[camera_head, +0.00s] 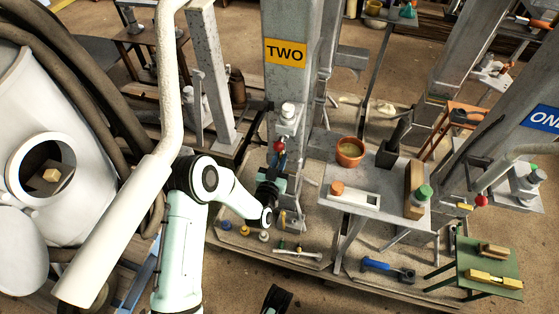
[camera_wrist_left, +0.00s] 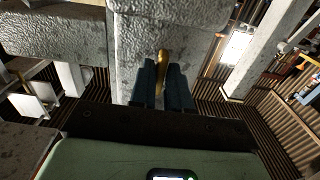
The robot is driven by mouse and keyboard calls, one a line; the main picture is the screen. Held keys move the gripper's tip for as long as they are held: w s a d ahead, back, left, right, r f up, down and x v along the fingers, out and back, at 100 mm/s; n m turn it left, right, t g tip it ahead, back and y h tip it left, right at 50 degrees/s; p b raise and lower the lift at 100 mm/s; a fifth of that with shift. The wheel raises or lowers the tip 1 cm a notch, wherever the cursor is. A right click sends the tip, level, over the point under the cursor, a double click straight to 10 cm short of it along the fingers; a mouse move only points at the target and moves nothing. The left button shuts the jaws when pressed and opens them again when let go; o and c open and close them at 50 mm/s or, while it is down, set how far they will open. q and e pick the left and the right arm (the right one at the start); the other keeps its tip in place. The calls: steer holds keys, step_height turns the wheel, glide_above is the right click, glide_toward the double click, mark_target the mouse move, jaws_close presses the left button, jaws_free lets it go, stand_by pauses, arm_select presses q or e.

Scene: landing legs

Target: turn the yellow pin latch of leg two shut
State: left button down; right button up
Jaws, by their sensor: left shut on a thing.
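Leg two is the grey metal column under the yellow TWO sign (camera_head: 285,52) in the head view. My left gripper (camera_head: 279,163) is at the lower part of that leg, just below a red ball knob (camera_head: 279,146). In the left wrist view, the yellow pin latch (camera_wrist_left: 162,60) stands upright against the rough grey metal of the leg (camera_wrist_left: 137,52). The two dark fingers of my left gripper (camera_wrist_left: 161,88) are shut on it, one on each side. Its lower part is hidden between them. In the head view the gripper hides the latch.
A grey table (camera_head: 375,197) to the right holds an orange pot (camera_head: 349,151) and blocks. Small knobs and a T-shaped tool (camera_head: 297,252) lie on the base below the gripper. A white tank (camera_head: 60,130) with thick hoses fills the left. A dark part (camera_head: 277,300) shows at the bottom edge.

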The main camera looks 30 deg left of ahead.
stand_by(0.4)
arm_select(q)
steer(key=c, duration=1.2)
jaws_free()
steer(key=p+v, duration=0.1)
steer(key=v, duration=1.2)
steer(key=shift+s+p, duration=0.25)
steer(key=shift+p, duration=0.05)
arm_select(e)
steer(key=shift+s+a+r+g, duration=0.15)
steer(key=shift+s+a+r, duration=0.15)
steer(key=shift+s+r, duration=0.25)
steer(key=shift+s+a+r+g, duration=0.15)
steer(key=shift+s+a+r, duration=0.15)
steer(key=shift+s, duration=0.35)
arm_select(q)
steer(key=shift+f, duration=0.15)
